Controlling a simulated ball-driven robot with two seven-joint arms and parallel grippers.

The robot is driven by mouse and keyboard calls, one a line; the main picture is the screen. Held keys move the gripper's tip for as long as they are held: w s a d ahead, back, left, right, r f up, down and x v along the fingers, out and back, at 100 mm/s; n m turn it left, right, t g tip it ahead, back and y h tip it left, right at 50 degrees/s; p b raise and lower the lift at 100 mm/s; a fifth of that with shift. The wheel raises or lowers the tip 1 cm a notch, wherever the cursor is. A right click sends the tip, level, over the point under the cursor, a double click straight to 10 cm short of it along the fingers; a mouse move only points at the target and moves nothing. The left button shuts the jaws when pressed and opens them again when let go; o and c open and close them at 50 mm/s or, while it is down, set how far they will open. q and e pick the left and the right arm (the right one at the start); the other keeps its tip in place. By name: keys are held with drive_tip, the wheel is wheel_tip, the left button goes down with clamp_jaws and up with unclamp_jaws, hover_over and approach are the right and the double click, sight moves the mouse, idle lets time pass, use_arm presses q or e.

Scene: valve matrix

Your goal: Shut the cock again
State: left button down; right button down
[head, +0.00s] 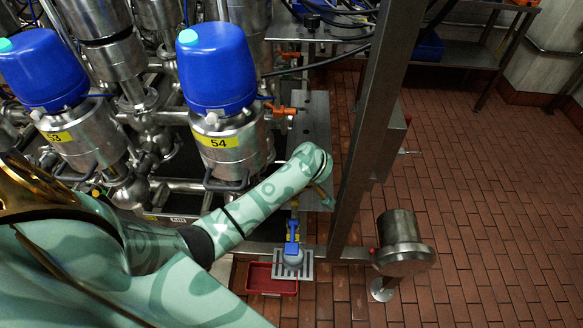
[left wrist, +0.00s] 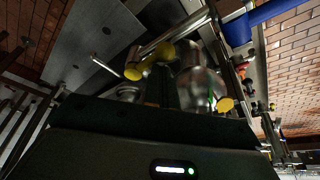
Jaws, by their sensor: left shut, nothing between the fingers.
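The cock shows a blue lever (head: 292,240) in the head view, below my left forearm and just above a small metal grate (head: 305,268). The lever points up and down the picture. My left arm reaches across in front of the valve marked 54, and its wrist is up and right of the lever. The left gripper is mostly hidden under the wrist in the head view. In the left wrist view the left gripper (left wrist: 165,75) is shut and empty. A blue bar (left wrist: 275,12) at its upper right may be the lever; I cannot tell. My right gripper is out of view.
Valves with blue caps, marked 53 and 54 (head: 217,70), crowd the left. A steel post (head: 362,130) stands right of my wrist, with a steel cylinder (head: 402,238) beyond. A red tray (head: 262,280) lies below the grate. The brick floor at right is clear.

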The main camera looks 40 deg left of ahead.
use_arm(q)
drive_tip(key=shift+w+d+r+n+p, duration=0.2)
drive_tip(key=shift+d+r+n+p, duration=0.2)
drive_tip(key=shift+p, duration=0.15)
drive_tip(key=shift+w+d+p, duration=0.15)
drive_tip(key=shift+d+p, duration=0.1)
drive_tip(key=shift+p, duration=0.1)
drive_tip(key=shift+f, duration=0.35)
drive_tip(key=shift+w+d, duration=0.1)
drive_tip(key=shift+a, duration=0.2)
drive_tip(key=shift+s+a+p, duration=0.3)
drive_tip(key=shift+a+p, duration=0.1)
drive_tip(key=shift+a, duration=0.15)
drive_tip(key=shift+r, duration=0.15)
